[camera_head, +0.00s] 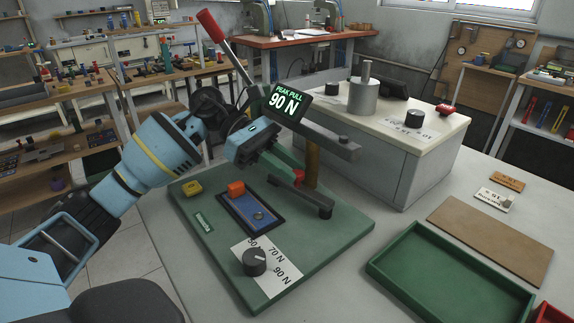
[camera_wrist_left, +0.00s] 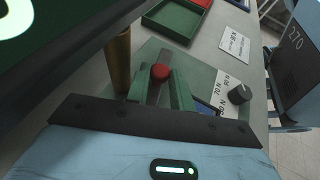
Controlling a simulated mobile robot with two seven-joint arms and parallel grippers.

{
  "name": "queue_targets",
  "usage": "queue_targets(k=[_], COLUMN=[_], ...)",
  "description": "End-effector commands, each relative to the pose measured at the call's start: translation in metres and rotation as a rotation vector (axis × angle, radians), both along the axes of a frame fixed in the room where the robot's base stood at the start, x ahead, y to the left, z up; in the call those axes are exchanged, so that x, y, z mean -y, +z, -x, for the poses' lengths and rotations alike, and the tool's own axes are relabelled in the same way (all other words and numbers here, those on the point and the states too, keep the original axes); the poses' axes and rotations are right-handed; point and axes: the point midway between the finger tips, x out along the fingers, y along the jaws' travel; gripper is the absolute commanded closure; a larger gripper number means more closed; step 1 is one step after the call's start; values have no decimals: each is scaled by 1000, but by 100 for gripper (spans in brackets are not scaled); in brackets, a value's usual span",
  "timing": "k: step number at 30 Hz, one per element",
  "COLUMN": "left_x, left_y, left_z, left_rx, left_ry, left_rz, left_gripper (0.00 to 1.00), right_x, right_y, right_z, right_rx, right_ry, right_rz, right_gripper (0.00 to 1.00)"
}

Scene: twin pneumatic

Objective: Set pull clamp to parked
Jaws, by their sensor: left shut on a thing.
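My left gripper (camera_head: 296,172) reaches in from the left over the green base plate (camera_head: 325,232). Its green fingers are shut around a red knob (camera_head: 299,178), which also shows between the fingertips in the left wrist view (camera_wrist_left: 160,72). The knob is by a dark arm (camera_head: 312,203) low over the plate, beside a brass-coloured post (camera_head: 313,165); I take this arm to be the pull clamp. Its far joint is partly hidden by the gripper. A display (camera_head: 287,102) reads "PEAK PULL 90 N". My right gripper is not in view.
A long lever with a red grip (camera_head: 211,26) rises behind my left wrist. A green tray (camera_head: 450,280) and a grey cabinet (camera_head: 400,160) stand to the right.

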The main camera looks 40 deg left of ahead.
Motion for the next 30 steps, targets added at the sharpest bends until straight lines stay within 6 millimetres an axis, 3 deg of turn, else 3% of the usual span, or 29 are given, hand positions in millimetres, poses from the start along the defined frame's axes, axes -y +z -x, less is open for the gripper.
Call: queue_targets(k=[1, 5, 15, 30], left_x=[0, 0, -3, -64], left_y=[1, 0, 1, 27], left_z=[-1, -1, 0, 9], left_rx=[2, 2, 0, 1], left_ry=[5, 4, 3, 4], left_rz=[2, 1, 0, 0], left_gripper=[73, 57, 57, 57], right_x=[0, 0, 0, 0], right_y=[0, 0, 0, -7], right_z=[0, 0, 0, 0], right_rx=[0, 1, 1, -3], right_ry=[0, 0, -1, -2], right_rz=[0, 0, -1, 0], right_gripper=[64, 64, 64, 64])
